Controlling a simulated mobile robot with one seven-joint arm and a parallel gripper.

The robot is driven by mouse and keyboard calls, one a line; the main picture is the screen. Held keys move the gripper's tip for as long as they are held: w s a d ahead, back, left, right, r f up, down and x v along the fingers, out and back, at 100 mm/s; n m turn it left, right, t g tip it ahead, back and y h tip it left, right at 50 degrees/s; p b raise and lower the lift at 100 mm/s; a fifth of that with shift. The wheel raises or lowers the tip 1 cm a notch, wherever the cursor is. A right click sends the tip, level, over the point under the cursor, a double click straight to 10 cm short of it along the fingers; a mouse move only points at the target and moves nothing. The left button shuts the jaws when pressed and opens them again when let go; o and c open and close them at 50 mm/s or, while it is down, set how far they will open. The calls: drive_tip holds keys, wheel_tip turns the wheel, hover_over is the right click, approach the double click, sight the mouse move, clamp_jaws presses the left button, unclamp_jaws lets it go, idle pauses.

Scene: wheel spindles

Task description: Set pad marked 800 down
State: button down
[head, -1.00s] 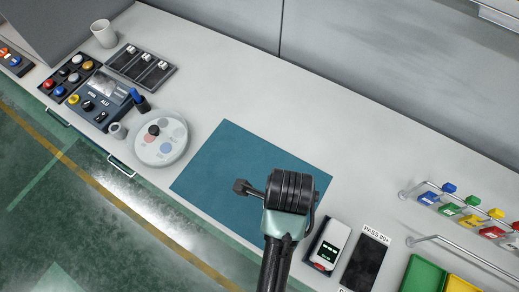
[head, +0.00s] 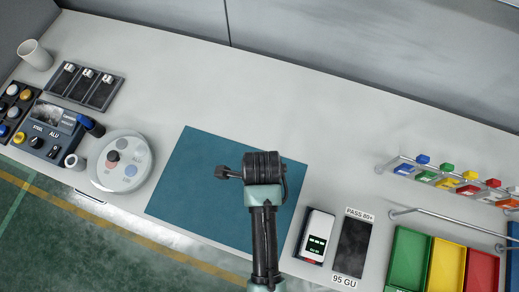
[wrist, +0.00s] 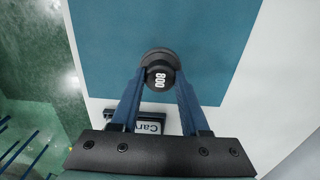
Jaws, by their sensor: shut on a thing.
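The pad marked 800 (wrist: 159,76) is black and round, with white digits facing the camera in the wrist view. My gripper (wrist: 160,88) is shut on it, with one blue finger on each side. The pad shows against the teal mat (wrist: 120,25); I cannot tell whether it touches the mat. In the head view the end of my arm is over the right part of the teal mat (head: 200,190), and it hides the fingers and the pad.
A white handheld meter (head: 316,236) and a black panel (head: 352,248) labelled PASS 80+ lie right of the mat. A round white dial plate (head: 121,163) stands left. Green (head: 408,258), yellow and red bins are at right. Much of the mat's left is bare.

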drive_tip(key=shift+f, duration=1.95)
drive_tip(key=shift+f, duration=0.1)
drive_tip(key=shift+c, duration=2)
unclamp_jaws()
